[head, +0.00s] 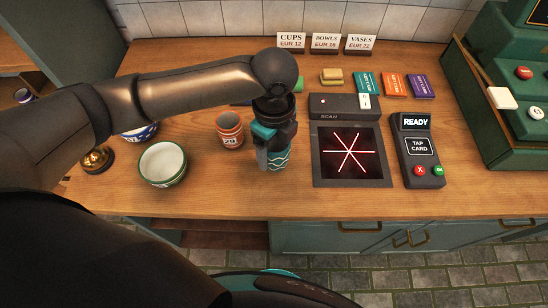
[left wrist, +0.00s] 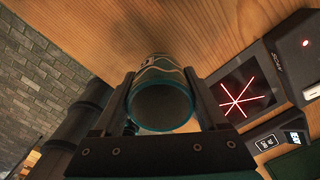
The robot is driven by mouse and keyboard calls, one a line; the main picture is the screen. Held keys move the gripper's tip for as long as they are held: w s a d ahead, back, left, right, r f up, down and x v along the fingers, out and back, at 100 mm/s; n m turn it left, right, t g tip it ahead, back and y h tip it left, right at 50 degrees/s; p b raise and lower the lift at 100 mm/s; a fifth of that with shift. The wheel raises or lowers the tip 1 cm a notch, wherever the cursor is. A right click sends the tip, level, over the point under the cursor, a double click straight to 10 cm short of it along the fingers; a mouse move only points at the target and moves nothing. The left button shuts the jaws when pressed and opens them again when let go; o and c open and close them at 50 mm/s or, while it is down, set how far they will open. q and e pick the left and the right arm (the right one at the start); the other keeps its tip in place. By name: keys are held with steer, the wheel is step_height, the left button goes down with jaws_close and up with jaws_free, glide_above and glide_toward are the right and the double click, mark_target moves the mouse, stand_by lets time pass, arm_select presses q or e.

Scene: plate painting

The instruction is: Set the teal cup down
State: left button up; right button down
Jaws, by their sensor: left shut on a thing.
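The teal cup (head: 277,160), with white wavy lines, is on or just above the wooden counter, left of the scanner. My left gripper (head: 272,148) comes down over it from above and is shut on it. In the left wrist view, the teal cup (left wrist: 163,100) sits between the two fingers of my left gripper (left wrist: 163,95), its open rim toward the camera. I cannot tell whether its base touches the wood. My right gripper is not in view.
The scanner (head: 320,172) with red lines lies right of the cup, and a card reader (head: 421,160) beyond it. An orange cup (head: 229,130) stands close on the left, a green-rimmed bowl (head: 162,164) farther left. The counter's front edge is near.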

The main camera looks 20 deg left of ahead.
mark_target(274, 160)
arm_select(q)
steer(key=shift+f+b, duration=0.35)
steer(key=shift+f, duration=1.65)
steer(key=shift+f, duration=0.15)
steer(key=o, duration=1.5)
step_height(274, 160, up, 12)
steer(key=p, duration=0.2)
